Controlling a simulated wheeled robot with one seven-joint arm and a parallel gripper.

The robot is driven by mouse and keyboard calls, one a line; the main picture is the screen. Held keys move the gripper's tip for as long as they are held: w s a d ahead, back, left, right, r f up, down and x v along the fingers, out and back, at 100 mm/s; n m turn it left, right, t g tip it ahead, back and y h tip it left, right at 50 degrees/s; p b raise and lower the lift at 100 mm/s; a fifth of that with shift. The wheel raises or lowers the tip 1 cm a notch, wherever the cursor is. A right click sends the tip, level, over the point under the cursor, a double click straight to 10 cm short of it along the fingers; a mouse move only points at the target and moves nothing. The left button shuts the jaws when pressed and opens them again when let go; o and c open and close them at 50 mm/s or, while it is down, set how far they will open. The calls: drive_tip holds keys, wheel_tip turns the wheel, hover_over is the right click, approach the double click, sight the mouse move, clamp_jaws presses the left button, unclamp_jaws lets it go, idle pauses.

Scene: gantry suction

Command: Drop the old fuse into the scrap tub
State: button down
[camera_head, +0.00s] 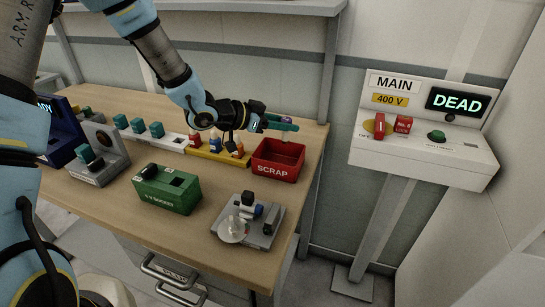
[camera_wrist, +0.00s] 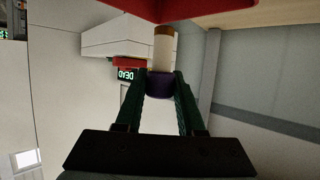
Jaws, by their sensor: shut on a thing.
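The red scrap tub (camera_head: 290,176), labelled SCRAP, stands at the right end of the workbench. My gripper (camera_head: 290,124) is above the tub's back part, its teal fingers pointing right. In the wrist view my gripper (camera_wrist: 160,88) is shut on the fuse (camera_wrist: 164,50), a pale cylinder with a brass-coloured cap and a purple band between the fingers. The red tub (camera_wrist: 150,8) fills the top of the wrist view, close to the fuse's capped end.
A yellow rack (camera_head: 215,156) with several coloured pieces stands left of the tub. A green box (camera_head: 165,193) and a grey fixture with a clear dome (camera_head: 232,230) stand nearer. A white panel (camera_head: 425,150) reading MAIN 400 V and DEAD is at right, apart from the bench.

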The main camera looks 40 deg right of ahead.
sight(285, 142)
wheel_tip(285, 142, down, 6)
drive_tip(key=b, duration=0.4)
drive_tip(key=shift+r, duration=0.15)
drive_tip(key=shift+c, duration=2.2)
unclamp_jaws()
drive_tip(key=b+v, duration=0.2)
drive_tip(key=v, duration=0.9)
drive_tip(key=shift+b, duration=0.3)
drive_tip(key=shift+d+r, duration=0.1)
